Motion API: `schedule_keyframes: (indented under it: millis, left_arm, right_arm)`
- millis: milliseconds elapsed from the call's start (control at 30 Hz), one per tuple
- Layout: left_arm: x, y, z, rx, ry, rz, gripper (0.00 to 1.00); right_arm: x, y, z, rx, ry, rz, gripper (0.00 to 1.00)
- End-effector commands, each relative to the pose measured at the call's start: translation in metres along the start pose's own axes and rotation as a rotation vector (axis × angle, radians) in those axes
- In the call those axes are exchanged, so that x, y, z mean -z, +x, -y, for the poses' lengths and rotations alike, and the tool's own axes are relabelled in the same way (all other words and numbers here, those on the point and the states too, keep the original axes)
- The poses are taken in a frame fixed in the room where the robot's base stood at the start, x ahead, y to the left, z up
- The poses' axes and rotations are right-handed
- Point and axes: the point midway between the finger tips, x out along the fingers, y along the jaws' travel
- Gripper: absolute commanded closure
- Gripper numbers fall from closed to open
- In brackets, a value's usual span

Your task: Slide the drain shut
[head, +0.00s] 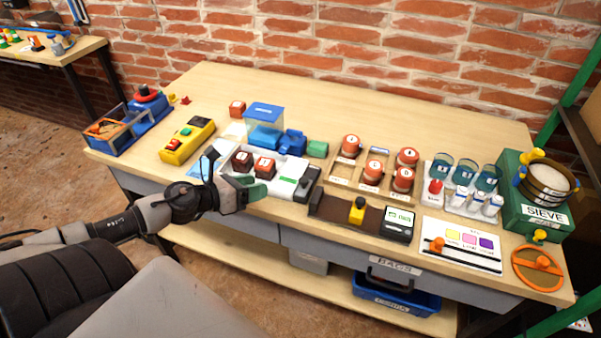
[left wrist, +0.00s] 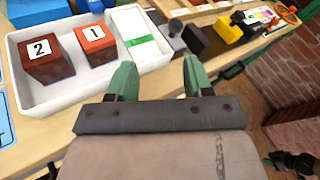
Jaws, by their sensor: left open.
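I cannot tell for sure which part is the drain. A yellow slider-like block (head: 357,210) stands on a dark strip (head: 330,207) at the table's front; it also shows in the left wrist view (left wrist: 229,28). A green sieve unit (head: 538,218) with yellow knobs stands at the right end. My left gripper (head: 252,190) is open and empty above the table's front edge, by the white tray (head: 228,187). Its green fingertips (left wrist: 160,76) are apart, in front of the tray. A dark shape low at the right of the left wrist view may be my right gripper; its jaws are unclear.
The tray holds brown blocks numbered 1 (left wrist: 96,42) and 2 (left wrist: 46,62). Red-lidded jars (head: 373,170), bottles, a colour card (head: 462,243) and an orange ring (head: 538,268) crowd the right. The table's back is clear before the brick wall.

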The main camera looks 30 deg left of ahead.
Motion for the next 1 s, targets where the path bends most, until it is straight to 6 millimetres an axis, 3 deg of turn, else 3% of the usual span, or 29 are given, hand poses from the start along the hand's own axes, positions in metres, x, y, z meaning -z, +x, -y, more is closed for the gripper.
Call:
schedule_keyframes:
  millis: [100, 233, 467, 1000]
  left_arm:
    - [-0.011, -0.001, 0.01, 0.092, 0.242, -0.083, 0.49]
    - [-0.014, -0.001, 0.015, 0.141, 0.364, -0.127, 0.49]
    - [-0.013, 0.011, 0.017, 0.145, 0.374, -0.127, 0.49]
    - [-0.006, 0.065, 0.023, 0.14, 0.367, -0.124, 0.49]
  right_arm:
    - [-0.002, 0.0, 0.0, 0.0, 0.0, 0.003, 0.57]
    - [-0.002, 0.0, 0.0, 0.0, 0.0, 0.003, 0.57]
    - [0.001, 0.001, 0.0, -0.001, 0.0, 0.0, 0.57]
    - [0.002, -0.009, -0.003, -0.003, -0.001, -0.001, 0.57]
